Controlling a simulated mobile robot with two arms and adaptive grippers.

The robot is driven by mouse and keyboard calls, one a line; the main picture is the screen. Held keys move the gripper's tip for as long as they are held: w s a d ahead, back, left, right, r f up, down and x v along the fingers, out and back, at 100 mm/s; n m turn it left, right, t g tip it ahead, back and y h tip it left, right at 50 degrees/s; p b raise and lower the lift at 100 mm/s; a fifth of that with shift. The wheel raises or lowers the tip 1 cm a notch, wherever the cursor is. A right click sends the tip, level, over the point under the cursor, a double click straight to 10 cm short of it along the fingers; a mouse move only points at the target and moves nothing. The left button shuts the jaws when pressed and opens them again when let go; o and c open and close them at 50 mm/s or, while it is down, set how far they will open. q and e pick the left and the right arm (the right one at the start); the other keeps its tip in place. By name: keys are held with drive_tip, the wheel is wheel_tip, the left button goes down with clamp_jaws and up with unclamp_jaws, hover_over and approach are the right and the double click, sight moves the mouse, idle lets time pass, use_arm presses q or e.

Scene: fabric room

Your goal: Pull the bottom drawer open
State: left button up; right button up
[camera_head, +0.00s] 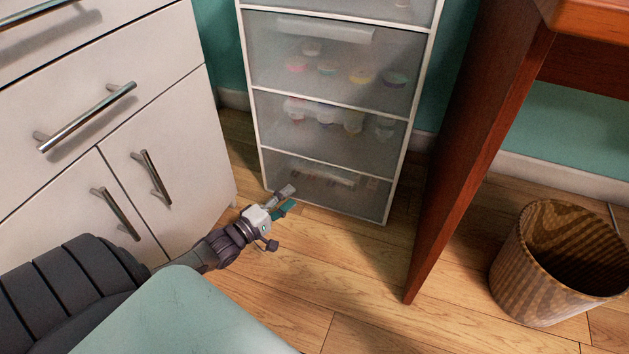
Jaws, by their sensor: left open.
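A tall drawer unit with a white frame and frosted, see-through fronts stands against the teal wall. Its bottom drawer (335,192) is near the floor and looks shut, with small items dimly visible behind the front. A pale handle (328,173) runs along its upper part. My left gripper (288,199) is open and empty, low in front of the drawer's lower left corner, below and left of the handle. I cannot tell whether it touches the front. My right gripper is not in view.
A white cabinet (130,125) with metal handles stands close on the left. A red-brown desk panel (480,150) stands to the right of the drawer unit. A woven basket (520,275) is at the far right. The wooden floor (350,270) in front is clear.

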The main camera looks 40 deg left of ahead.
sight(319, 175)
use_arm(q)
drive_tip(key=w+b, duration=0.2)
drive_tip(key=w, duration=0.1)
drive_tip(key=w+d+b, duration=0.1)
drive_tip(key=w+b, duration=0.1)
drive_tip(key=w, duration=0.1)
drive_tip(key=w+b, duration=0.2)
drive_tip(key=w, duration=0.1)
drive_tip(key=shift+w+d+f, duration=0.2)
drive_tip(key=shift+w+d, duration=0.05)
drive_tip(key=shift+w, duration=0.05)
drive_tip(key=shift+w+r, duration=0.15)
drive_tip(key=shift+w, duration=0.35)
clamp_jaws()
